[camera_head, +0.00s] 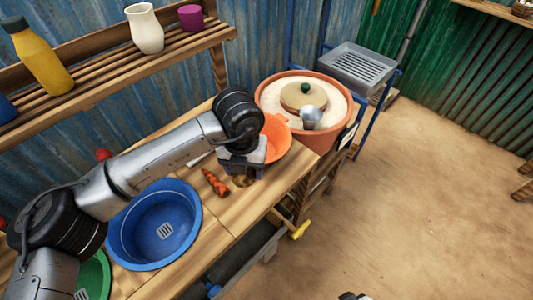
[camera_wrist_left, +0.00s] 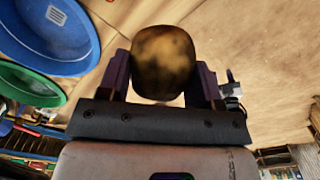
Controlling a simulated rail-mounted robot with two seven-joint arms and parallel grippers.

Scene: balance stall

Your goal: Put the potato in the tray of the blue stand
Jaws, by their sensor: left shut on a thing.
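My left gripper (camera_head: 243,178) is over the front part of the wooden table, between the carrot and the table's right end. It is shut on the brown, mottled potato (camera_wrist_left: 163,60), which sits between its two fingers in the left wrist view. In the head view only a little of the potato (camera_head: 243,182) shows under the gripper. The blue stand (camera_head: 375,122) is at the back right, beyond the big clay pot. Its grey slatted tray (camera_head: 378,83) is on top and looks empty. My right gripper is not clearly seen.
A large terracotta pot (camera_head: 322,141) with a lid and a metal cup stands between table and stand. An orange bowl (camera_head: 279,140), carrot (camera_head: 215,183) and blue basin (camera_head: 122,238) are on the table (camera_head: 215,240). A shelf (camera_head: 125,68) runs behind.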

